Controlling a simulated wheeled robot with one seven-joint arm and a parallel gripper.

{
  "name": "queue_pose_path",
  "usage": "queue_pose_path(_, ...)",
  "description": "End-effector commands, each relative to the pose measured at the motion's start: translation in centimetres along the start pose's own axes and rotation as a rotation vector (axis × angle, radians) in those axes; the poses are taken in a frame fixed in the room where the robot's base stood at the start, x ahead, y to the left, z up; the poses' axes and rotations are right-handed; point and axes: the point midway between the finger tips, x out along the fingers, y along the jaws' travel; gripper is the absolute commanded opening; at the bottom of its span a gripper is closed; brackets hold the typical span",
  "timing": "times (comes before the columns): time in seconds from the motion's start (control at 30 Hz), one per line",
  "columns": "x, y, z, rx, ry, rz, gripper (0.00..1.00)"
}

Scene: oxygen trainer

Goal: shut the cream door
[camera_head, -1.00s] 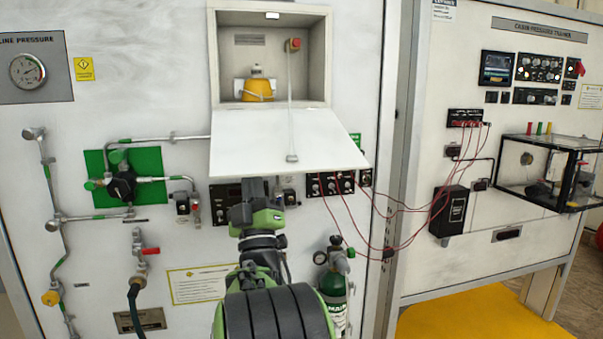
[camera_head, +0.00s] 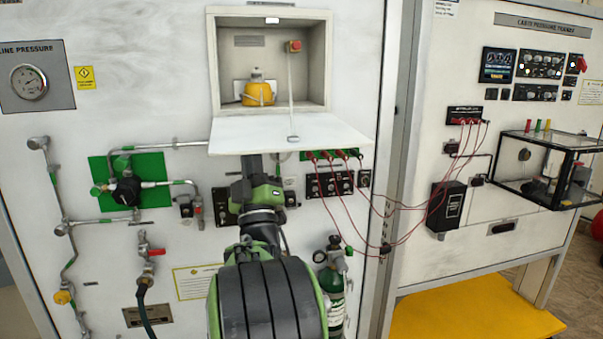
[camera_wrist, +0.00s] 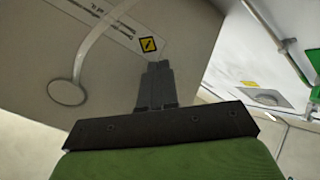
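The cream door (camera_head: 240,134) is a flat flap hinged along the bottom of a wall compartment (camera_head: 318,60). It juts out toward me, close to level, and the compartment is open. A cord runs from a red knob (camera_head: 293,46) down to a round end (camera_head: 293,139) on the door's upper face. My gripper (camera_head: 253,163) is below the door, its tip partly hidden by the front edge. In the wrist view my gripper's fingers (camera_wrist: 157,80) are together, with nothing visible between them, against the pale door face (camera_wrist: 110,85). I cannot tell whether they touch it.
A yellow device (camera_head: 257,93) stands inside the compartment. Red cables (camera_head: 345,205) hang from sockets right of my arm. Pipes and valves (camera_head: 125,190) are on the left, a green cylinder (camera_head: 333,285) is at lower right, and a clear box (camera_head: 550,170) juts out farther right.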

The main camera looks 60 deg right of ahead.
Motion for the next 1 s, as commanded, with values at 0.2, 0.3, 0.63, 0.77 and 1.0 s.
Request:
queue_pose_path(0.2, -0.1, -0.1, 0.1, 0.000, 0.000, 0.000, 0.00)
queue_pose_path(0.3, 0.3, 0.2, -0.3, 0.001, 0.001, 0.000, 0.00)
queue_pose_path(0.63, 2.6, 1.9, -2.0, 0.002, 0.002, 0.000, 0.00)
queue_pose_path(0.77, 2.5, 1.9, -1.9, 0.001, 0.001, 0.001, 0.00)
queue_pose_path(1.0, 2.9, 2.0, -2.0, 0.001, 0.001, 0.001, 0.00)
